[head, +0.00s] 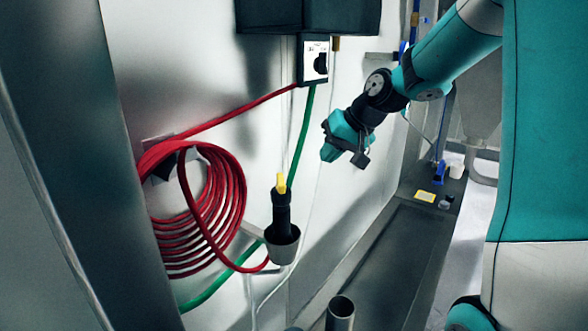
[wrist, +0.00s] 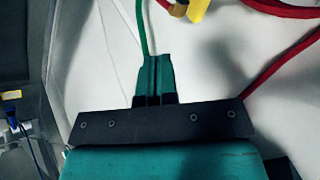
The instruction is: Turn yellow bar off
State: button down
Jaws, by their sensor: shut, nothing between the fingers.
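A coiled red hose (head: 205,215) hangs on the wall at left. A green hose (head: 302,133) runs down from under a small wall box (head: 314,60). An open metal tube (head: 340,308) stands low in front. There is free space between my gripper and the black handle.

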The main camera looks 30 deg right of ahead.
aim_at(281, 183)
jog(key=w+a+f+p, duration=0.3)
jog(key=w+a+f, duration=0.2)
jog(key=f, duration=0.1)
jog(key=shift+w+a, duration=0.35)
jog(key=shift+a, duration=0.05)
jog(key=shift+a, duration=0.1)
